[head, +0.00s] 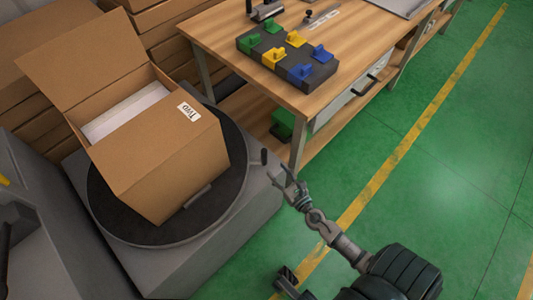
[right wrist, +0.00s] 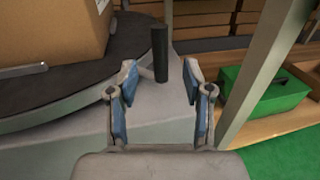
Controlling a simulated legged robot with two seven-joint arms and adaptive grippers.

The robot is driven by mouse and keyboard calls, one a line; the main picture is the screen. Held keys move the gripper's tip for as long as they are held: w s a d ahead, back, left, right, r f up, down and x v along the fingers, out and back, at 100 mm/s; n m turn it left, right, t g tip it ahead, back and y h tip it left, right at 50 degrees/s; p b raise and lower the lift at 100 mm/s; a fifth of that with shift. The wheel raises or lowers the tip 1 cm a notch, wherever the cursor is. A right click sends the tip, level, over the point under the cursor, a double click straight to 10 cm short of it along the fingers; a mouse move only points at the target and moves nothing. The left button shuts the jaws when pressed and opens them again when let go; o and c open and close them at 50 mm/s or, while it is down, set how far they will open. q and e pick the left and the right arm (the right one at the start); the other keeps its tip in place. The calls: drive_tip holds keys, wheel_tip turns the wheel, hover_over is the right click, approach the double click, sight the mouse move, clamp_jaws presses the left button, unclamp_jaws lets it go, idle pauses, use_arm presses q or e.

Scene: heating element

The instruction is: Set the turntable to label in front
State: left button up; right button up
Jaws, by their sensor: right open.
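The turntable (head: 117,218) is a dark round disc on a grey base. An open cardboard box (head: 165,165) stands on it. A white label (head: 188,111) with dark lettering sits near the box's upper right edge. A black upright handle (head: 264,157) sticks up at the turntable's right side; it also shows in the right wrist view (right wrist: 160,54). My right gripper (head: 281,172) is open and empty, just right of the handle. In the right wrist view the handle appears between and beyond the blue-padded fingers (right wrist: 160,82); contact cannot be told.
A wooden workbench (head: 220,33) with a dark block of coloured pieces (head: 288,56) stands behind. Its leg (head: 299,143) is close to my right gripper. A green box (right wrist: 262,92) lies on the lower shelf. Green floor (head: 440,140) is clear at right.

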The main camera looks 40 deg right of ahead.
sight(266, 156)
drive_tip(key=w, duration=0.5)
drive_tip(key=w+d, duration=0.1)
drive_tip(key=w, duration=0.2)
drive_tip(key=shift+w+p, duration=0.15)
drive_tip(key=shift+p, duration=0.15)
drive_tip(key=shift+w+d+f, duration=0.15)
drive_tip(key=shift+w+d, duration=0.05)
drive_tip(key=shift+w, duration=0.35)
use_arm(q)
drive_tip(key=w, duration=0.1)
drive_tip(key=w+f+g, duration=0.1)
drive_tip(key=d+m+g, duration=0.1)
drive_tip(key=shift+w+f+h, duration=0.15)
drive_tip(key=shift+w+h, duration=0.15)
drive_tip(key=shift+w, duration=0.1)
use_arm(e)
drive_tip(key=shift+a, duration=0.1)
use_arm(q)
drive_tip(key=shift+a, duration=0.1)
use_arm(e)
drive_tip(key=shift+a, duration=0.1)
drive_tip(key=c, duration=0.3)
clamp_jaws()
